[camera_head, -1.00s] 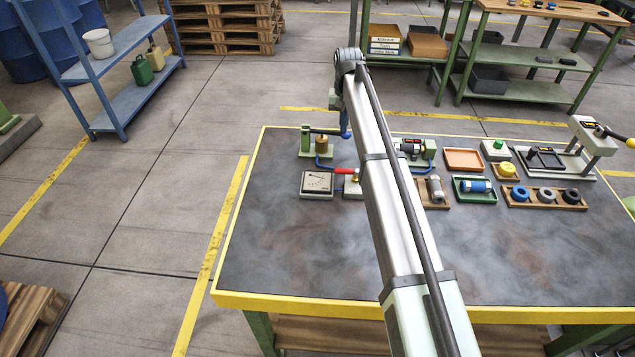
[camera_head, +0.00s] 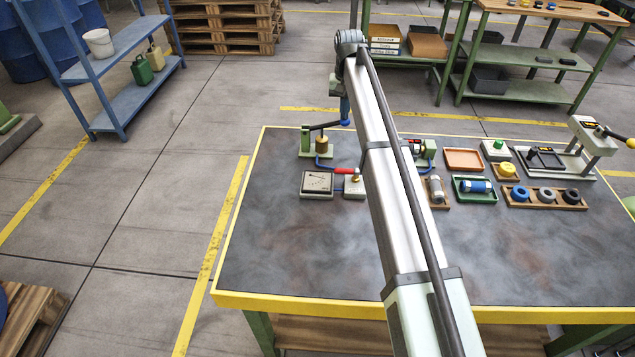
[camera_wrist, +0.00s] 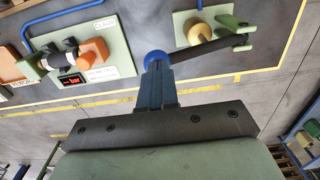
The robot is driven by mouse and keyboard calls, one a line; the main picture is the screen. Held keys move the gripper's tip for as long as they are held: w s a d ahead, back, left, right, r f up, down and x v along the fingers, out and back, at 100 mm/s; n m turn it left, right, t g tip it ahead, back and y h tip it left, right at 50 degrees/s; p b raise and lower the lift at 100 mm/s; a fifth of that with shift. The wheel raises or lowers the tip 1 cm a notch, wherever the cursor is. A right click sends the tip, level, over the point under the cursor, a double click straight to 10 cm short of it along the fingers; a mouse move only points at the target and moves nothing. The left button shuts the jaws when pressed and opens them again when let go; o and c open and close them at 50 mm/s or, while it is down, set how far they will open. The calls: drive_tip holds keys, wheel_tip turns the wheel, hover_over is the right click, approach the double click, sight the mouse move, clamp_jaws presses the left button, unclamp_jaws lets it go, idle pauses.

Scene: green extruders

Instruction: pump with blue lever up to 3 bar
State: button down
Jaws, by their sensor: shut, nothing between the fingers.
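The pump, a green stand (camera_head: 306,143) with a brass cylinder (camera_head: 322,145), is at the table's back left. Its dark lever (camera_head: 325,126) tilts slightly up to a blue knob (camera_head: 346,122). The wrist view shows the blue knob (camera_wrist: 156,59), the lever (camera_wrist: 205,50) and the cylinder (camera_wrist: 202,33). My gripper (camera_head: 345,117) is shut and empty. Its blue fingertips (camera_wrist: 157,70) are right at the knob, apparently touching it. The square gauge (camera_head: 317,182) lies in front of the pump; its reading is too small to tell. A red-handled valve (camera_head: 345,171) is beside it.
My arm crosses the table and hides part of the clamp device, whose red display (camera_wrist: 75,80) shows "bar". Right of it are an orange tray (camera_head: 463,159), a green tray (camera_head: 475,197) and a wooden ring holder (camera_head: 545,204). The table front (camera_head: 290,250) is clear.

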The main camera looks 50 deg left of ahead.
sight(344, 123)
drive_tip(key=shift+f, duration=2.6)
drive_tip(key=shift+r, duration=0.1)
drive_tip(key=shift+r, duration=2.6)
